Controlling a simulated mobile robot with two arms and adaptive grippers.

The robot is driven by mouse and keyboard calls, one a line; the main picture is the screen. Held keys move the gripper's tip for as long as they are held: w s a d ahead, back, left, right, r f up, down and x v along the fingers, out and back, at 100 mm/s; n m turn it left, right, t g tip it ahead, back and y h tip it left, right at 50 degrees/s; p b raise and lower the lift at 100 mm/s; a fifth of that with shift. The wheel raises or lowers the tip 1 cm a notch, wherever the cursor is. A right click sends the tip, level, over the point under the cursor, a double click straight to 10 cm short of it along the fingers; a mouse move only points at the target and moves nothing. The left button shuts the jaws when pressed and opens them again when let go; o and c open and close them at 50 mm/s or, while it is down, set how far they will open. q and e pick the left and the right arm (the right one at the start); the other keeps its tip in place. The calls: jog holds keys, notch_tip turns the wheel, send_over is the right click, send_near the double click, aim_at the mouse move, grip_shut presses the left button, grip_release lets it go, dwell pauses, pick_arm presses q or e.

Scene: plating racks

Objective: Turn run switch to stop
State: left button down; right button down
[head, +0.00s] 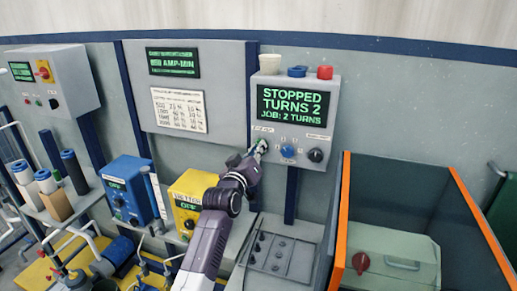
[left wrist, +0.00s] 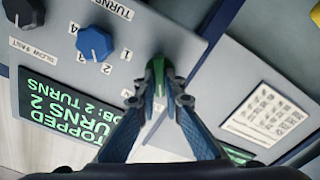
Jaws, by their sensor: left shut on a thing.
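The grey control box (head: 325,89) hangs on the wall, and its green-lit screen (head: 293,106) reads "STOPPED TURNS 2 JOB: 2 TURNS". The run switch, a green knob (left wrist: 158,75) in the left wrist view, sits at the left of the box's row of knobs. My left gripper (head: 261,147) reaches up to it, and its fingertips (left wrist: 158,88) are shut on it. The fingers hide much of the switch and its label in the head view. My right gripper is not in view.
Right of the switch are a blue turns knob (head: 287,151), also in the left wrist view (left wrist: 96,43), and a black knob (head: 316,155). White, blue and red caps (head: 325,72) stand on the box. An orange-edged bin (head: 341,220) stands at lower right. A yellow box (head: 194,188) is left of my arm.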

aim_at(261, 115)
pick_arm(q)
jog(key=shift+f+n, duration=0.1)
jog(key=shift+n, duration=0.4)
jog(key=c, duration=2)
grip_release()
jog(key=shift+c, duration=0.2)
notch_tip(261, 115, up, 10)
